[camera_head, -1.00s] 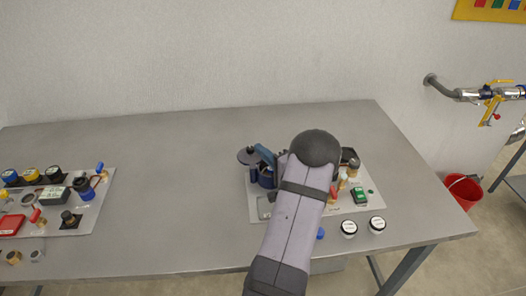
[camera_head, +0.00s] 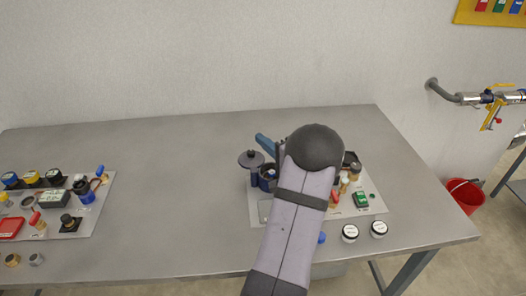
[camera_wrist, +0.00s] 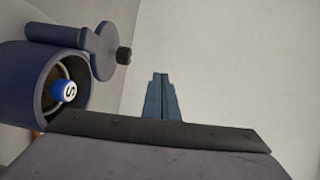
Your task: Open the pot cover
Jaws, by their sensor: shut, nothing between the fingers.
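A dark blue pot (camera_head: 268,181) stands on the board at the middle of the table, left of my arm. Its cover (camera_head: 251,159) is swung off to the left side, so the pot's mouth is uncovered. In the wrist view the pot (camera_wrist: 22,98) shows open, with a blue item marked with a letter (camera_wrist: 65,91) inside. The cover (camera_wrist: 104,50) with its black knob stands beside the mouth. My gripper (camera_head: 260,137) is behind and above the pot, apart from it and the cover. Its blue fingers (camera_wrist: 160,76) are closed together and empty.
The light board (camera_head: 375,207) carries several small parts right of my arm, including a green block (camera_head: 361,200). Two white-topped round pieces lie near its front edge. Another board (camera_head: 92,220) with several parts is at left. The table between is clear.

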